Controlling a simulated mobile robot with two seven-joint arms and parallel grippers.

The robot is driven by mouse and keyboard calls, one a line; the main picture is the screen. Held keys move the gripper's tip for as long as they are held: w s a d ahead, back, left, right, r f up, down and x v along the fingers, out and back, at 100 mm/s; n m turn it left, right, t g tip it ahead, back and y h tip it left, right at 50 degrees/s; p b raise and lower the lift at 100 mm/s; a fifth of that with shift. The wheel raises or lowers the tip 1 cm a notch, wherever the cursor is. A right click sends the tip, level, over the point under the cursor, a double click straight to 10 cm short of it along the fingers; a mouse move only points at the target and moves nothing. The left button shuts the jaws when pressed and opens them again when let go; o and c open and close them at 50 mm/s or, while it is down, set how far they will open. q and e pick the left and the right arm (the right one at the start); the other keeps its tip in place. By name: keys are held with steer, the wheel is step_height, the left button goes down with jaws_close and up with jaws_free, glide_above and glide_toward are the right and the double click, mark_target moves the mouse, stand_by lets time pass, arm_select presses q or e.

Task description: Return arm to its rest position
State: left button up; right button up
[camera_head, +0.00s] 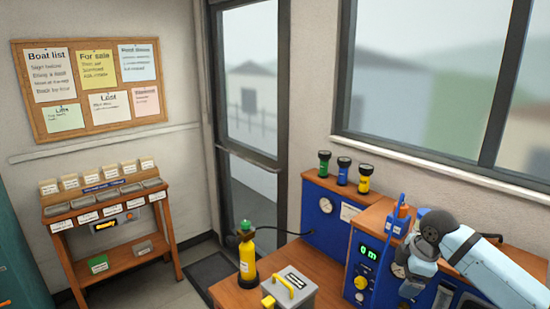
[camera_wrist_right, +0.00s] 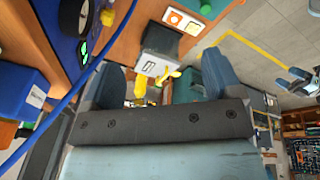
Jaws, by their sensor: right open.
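My right arm (camera_head: 475,262) comes in from the right in the head view, light blue with a dark joint, bent over the blue test bench. In the right wrist view my right gripper (camera_wrist_right: 165,85) is open, its two dark blue-grey fingers wide apart with nothing held between them. Beyond the fingers, the grey box (camera_wrist_right: 160,42) with a yellow handle shows at a distance. In the head view the gripper's fingertips are hard to make out beside the bench. My left gripper is not in view.
The blue bench (camera_head: 367,262) with a green display stands close to my right arm, with a blue hose in front. A yellow cylinder (camera_head: 247,262) and the grey box (camera_head: 290,291) stand on the wooden table. Three torches (camera_head: 343,172) stand on the blue unit behind. A label rack (camera_head: 105,205) stands left.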

steer(key=s+a+f+m+t+y, duration=0.1)
steer(key=s+a+f+m, duration=0.1)
steer(key=s+a+f, duration=0.35)
steer(key=s+a+f+m+t+y, duration=0.1)
steer(key=s+a+f+m+t, duration=0.15)
steer(key=f, duration=0.55)
steer(key=s+a+f+m+t+y, duration=0.1)
steer(key=s+a+f, duration=0.3)
steer(key=s+f, duration=0.15)
steer(key=s+f+m+t+h, duration=0.1)
steer(key=s+f+m+t, duration=0.1)
steer(key=s, duration=0.7)
steer(key=s+f+m+t, duration=0.2)
steer(key=s+f+m, duration=0.2)
steer(key=s, duration=0.5)
steer(key=shift+s+d+f+m+h, duration=0.2)
steer(key=shift+s+m+h, duration=0.15)
steer(key=shift+s+h, duration=0.05)
